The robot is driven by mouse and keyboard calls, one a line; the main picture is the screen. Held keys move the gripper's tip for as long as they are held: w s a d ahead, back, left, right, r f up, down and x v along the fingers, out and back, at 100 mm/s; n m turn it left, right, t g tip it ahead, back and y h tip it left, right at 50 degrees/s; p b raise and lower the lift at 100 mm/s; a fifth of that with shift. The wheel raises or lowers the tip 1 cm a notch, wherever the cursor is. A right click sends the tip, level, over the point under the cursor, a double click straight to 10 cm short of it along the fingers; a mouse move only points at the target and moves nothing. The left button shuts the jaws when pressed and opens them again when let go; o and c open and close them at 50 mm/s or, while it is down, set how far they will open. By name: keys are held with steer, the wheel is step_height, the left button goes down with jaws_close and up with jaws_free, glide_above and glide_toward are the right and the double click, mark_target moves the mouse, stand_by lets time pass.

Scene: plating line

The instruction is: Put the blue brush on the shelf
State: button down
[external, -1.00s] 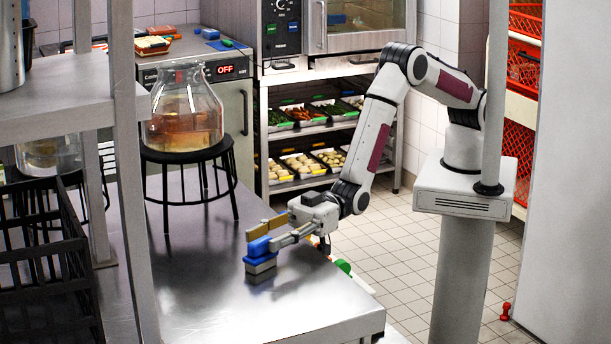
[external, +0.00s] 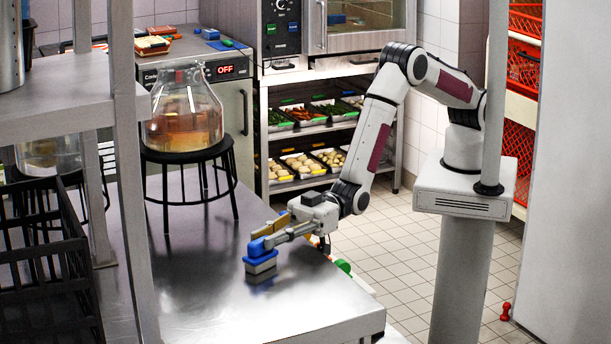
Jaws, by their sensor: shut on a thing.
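The blue brush (external: 261,262) has a blue top and a pale lower part. It is at the middle of the steel table, by the table's right edge. My gripper (external: 262,245) reaches it from the right, with its fingers closed on the blue upper part. Whether the brush rests on the table or hangs just above it, I cannot tell. The shelf (external: 60,105) is likely the steel one at upper left, above the table, held by upright posts.
A glass jar (external: 184,118) of amber liquid stands on a black round stand (external: 190,155) behind the brush. A black crate (external: 45,265) is at the left, under the shelf. A shelf post (external: 133,200) stands in front. The table's front middle (external: 215,305) is clear.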

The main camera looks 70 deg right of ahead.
steer(key=shift+r, duration=0.15)
steer(key=shift+r, duration=4.9)
steer(key=w+d+f+g, duration=0.1)
steer(key=w+d+f, duration=0.1)
steer(key=d, duration=0.8)
steer(key=w+d+f, duration=0.2)
steer(key=d, duration=0.7)
steer(key=w+d+m+t+h, duration=0.35)
steer(key=w+d, duration=0.35)
steer(key=d, duration=0.6)
steer(key=w+d+m+t+h, duration=0.35)
steer(key=w+d, duration=0.45)
steer(key=d, duration=0.6)
steer(key=w+d+m+t+h, duration=0.35)
steer(key=w+d, duration=0.35)
steer(key=d, duration=0.6)
steer(key=w+d+r+m+t+h, duration=0.1)
steer(key=d+m+h, duration=0.2)
steer(key=d, duration=1.3)
steer(key=h, duration=0.3)
steer(key=shift+a+r+t, duration=0.1)
steer(key=shift+r+t, duration=0.05)
steer(key=shift+t, duration=0.1)
